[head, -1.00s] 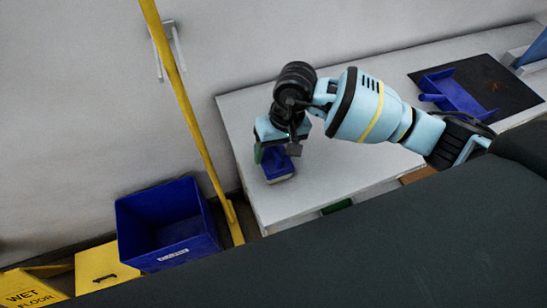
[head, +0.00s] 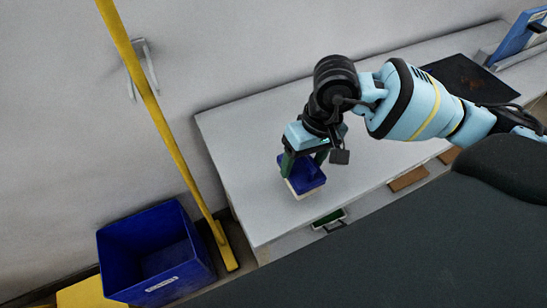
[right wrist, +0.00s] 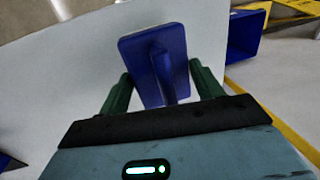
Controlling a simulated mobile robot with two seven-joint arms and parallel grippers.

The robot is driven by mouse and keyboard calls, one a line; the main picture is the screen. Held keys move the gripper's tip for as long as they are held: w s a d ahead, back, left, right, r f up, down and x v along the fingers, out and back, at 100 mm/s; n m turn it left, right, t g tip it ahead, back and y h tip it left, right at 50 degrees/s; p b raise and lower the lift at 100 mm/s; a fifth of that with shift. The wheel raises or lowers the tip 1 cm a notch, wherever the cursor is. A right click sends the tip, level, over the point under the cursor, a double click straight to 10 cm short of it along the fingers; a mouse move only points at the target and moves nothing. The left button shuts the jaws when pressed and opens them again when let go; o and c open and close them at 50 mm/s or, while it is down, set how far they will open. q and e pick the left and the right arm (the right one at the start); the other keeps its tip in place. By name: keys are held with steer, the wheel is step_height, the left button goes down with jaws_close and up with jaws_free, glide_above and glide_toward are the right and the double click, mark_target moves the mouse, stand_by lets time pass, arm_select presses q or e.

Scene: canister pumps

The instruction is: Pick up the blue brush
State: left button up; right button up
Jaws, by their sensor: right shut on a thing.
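The blue brush (head: 309,180) has a flat blue block with a pale underside and shows over the left part of the white table. In the right wrist view the brush (right wrist: 152,50) lies between the green fingers, with its handle pointing back toward the palm. My right gripper (head: 304,162) points down and is shut on the brush. It also shows in the right wrist view (right wrist: 162,88). I cannot tell whether the brush's underside touches the table. My left gripper is out of view.
The white table (head: 240,150) has bare room around the brush. A dark mat (head: 478,78) lies at the right, partly behind my arm. Left of the table are a blue bin (head: 158,250) and a yellow pole (head: 165,120). A blue object (head: 522,35) stands far right.

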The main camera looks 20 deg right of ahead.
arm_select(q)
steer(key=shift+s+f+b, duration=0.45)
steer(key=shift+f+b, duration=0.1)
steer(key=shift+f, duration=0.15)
arm_select(e)
steer(key=s+d, duration=0.4)
steer(key=d, duration=0.1)
steer(key=shift+d+r, duration=0.2)
steer(key=shift+r, duration=0.15)
